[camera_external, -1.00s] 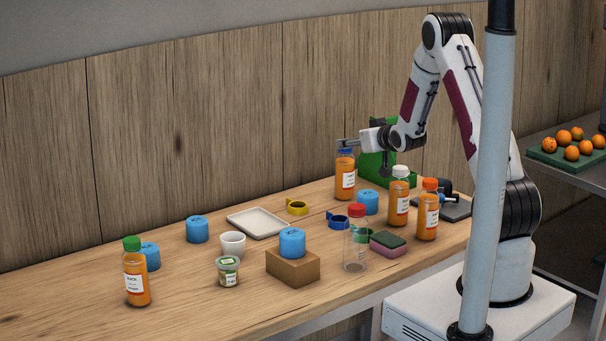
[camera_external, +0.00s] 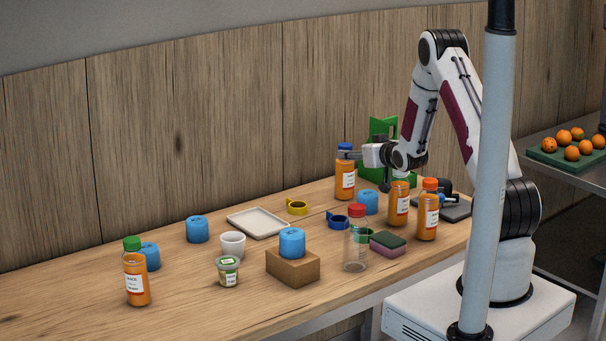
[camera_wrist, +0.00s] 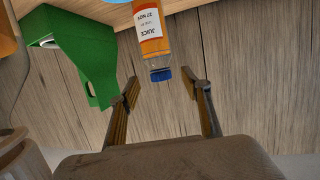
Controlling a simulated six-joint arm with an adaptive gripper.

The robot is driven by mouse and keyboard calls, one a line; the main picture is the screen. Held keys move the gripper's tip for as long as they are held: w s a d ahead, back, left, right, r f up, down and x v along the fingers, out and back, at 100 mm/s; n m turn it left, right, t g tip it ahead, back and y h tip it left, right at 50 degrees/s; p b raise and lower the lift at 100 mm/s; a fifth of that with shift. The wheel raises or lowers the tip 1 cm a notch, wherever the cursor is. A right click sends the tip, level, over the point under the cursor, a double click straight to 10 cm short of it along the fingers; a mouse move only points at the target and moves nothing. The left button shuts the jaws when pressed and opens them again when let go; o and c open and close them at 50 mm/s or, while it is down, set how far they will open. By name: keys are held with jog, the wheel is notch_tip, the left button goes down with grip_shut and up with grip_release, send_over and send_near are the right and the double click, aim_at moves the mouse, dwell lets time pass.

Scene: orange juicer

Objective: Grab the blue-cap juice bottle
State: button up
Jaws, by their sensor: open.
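The blue-cap juice bottle (camera_external: 345,178) stands upright at the back of the wooden table, with orange juice and a white label. My gripper (camera_external: 349,155) is at the height of the bottle's neck, just under the blue cap in the external view. In the wrist view the bottle (camera_wrist: 151,30) appears upside down, its blue cap (camera_wrist: 161,74) between and slightly beyond the fingertips. My gripper (camera_wrist: 161,88) is open there, with a finger on each side and a gap to the cap. I cannot tell from the external view whether a finger touches the bottle.
A green holder (camera_external: 384,131) stands right behind the gripper; it also shows in the wrist view (camera_wrist: 80,48). Two orange juice bottles (camera_external: 399,207) (camera_external: 428,213) stand to the right. A blue cylinder (camera_external: 368,202) and blue ring (camera_external: 338,221) lie in front. The wooden wall is close behind.

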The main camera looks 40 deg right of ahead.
aim_at(345, 172)
jog(key=shift+x, duration=0.95)
jog(key=shift+x, duration=2.6)
jog(key=shift+r, duration=0.1)
grip_shut()
